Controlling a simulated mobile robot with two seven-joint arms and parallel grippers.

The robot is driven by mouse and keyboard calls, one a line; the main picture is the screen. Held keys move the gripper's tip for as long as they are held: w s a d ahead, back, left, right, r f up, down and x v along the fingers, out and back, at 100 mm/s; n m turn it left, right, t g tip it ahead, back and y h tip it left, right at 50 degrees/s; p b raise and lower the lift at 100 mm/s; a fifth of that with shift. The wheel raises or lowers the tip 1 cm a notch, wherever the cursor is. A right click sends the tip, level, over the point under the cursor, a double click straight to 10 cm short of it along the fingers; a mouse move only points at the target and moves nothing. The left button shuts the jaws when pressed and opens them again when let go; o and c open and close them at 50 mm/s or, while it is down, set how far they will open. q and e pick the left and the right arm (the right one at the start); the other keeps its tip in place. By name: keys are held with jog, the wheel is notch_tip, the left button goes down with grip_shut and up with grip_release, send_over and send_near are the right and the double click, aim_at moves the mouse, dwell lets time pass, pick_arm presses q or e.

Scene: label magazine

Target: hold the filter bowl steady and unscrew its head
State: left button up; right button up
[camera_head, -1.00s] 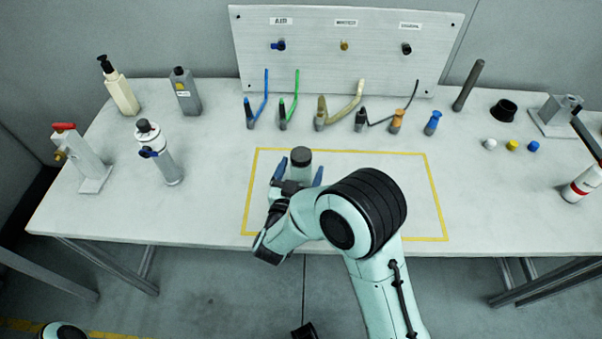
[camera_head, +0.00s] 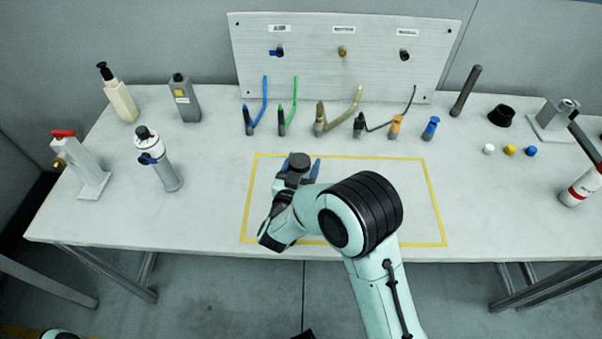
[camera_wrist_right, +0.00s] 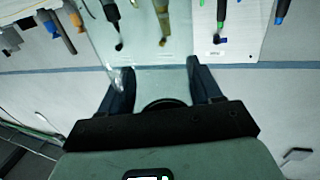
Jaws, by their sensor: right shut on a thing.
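My right gripper (camera_head: 296,177) is shut on the filter just below or at the head, with a blue finger on each side. The gripper hides most of the bowl in the head view. In the right wrist view, a pale, see-through part of the filter bowl (camera_wrist_right: 160,82) shows between the two dark fingers, and the black rim behind it is partly hidden. My left gripper is not in view.
The yellow-outlined area (camera_head: 390,239) is clear right of my arm. Several hoses and fittings lie behind it, before the labelled panel (camera_head: 330,72). A grey-white cylinder (camera_head: 158,160) and a red-topped stand (camera_head: 82,168) are at left. A red-and-white bottle (camera_head: 581,187) is at right.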

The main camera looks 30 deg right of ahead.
jog(key=shift+r, duration=0.15)
notch_tip(320, 180, up, 20)
jog(key=p, duration=0.3)
jog(key=o, duration=0.4)
jog(key=c, duration=0.7)
jog(key=shift+f, duration=0.2)
